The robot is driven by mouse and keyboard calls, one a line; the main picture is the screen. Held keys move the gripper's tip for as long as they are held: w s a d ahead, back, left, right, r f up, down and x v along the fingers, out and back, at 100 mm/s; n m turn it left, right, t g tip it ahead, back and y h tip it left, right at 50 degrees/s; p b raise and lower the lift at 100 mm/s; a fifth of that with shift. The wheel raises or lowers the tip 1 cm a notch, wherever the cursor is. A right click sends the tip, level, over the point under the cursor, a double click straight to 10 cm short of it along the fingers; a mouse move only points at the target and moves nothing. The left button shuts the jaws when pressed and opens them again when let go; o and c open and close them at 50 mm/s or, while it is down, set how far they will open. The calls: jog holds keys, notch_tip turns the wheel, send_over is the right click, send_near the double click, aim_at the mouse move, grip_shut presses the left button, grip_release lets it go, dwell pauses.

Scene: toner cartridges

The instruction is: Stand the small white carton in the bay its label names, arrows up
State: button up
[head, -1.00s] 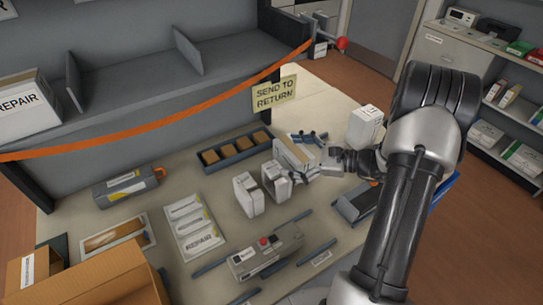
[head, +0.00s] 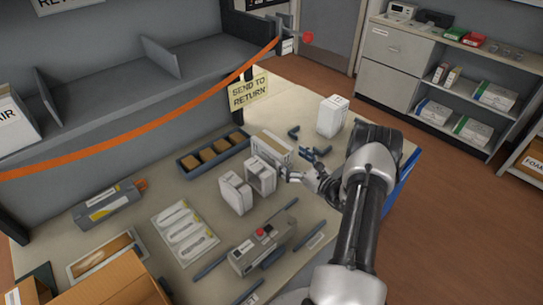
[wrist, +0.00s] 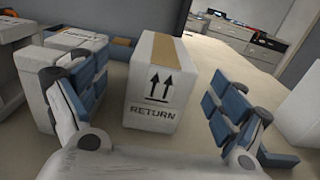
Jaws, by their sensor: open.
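The small white carton (head: 272,148) stands on the table with brown tape along its top. In the wrist view the carton (wrist: 152,85) shows its label, RETURN, under two black arrows that point up. My gripper (head: 293,172) is open at the near side of the carton. In the wrist view the fingers of my gripper (wrist: 155,108) are spread to the left and right of the carton, with gaps on both sides. A yellow sign (head: 248,90) reading SEND TO RETURN hangs at the right end of the grey shelf (head: 110,95).
An orange tape (head: 140,135) runs across the shelf front. Two white units (head: 235,193) stand left of the carton. A dark tray (head: 213,153) with brown blocks lies behind. Another white box (head: 332,117) stands to the right, near small dark pieces (head: 315,152). A grey device (head: 262,245) sits in front.

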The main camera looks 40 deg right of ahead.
aim_at(276, 146)
jog(key=w+b, duration=0.2)
jog(key=w, duration=0.6)
jog(key=shift+w+r, duration=0.1)
jog(key=shift+w, duration=0.1)
jog(key=shift+c, duration=0.4)
jog(key=shift+a, duration=0.1)
jog(key=c, duration=1.3)
jog(key=shift+r, duration=0.1)
jog(key=shift+c, duration=0.9)
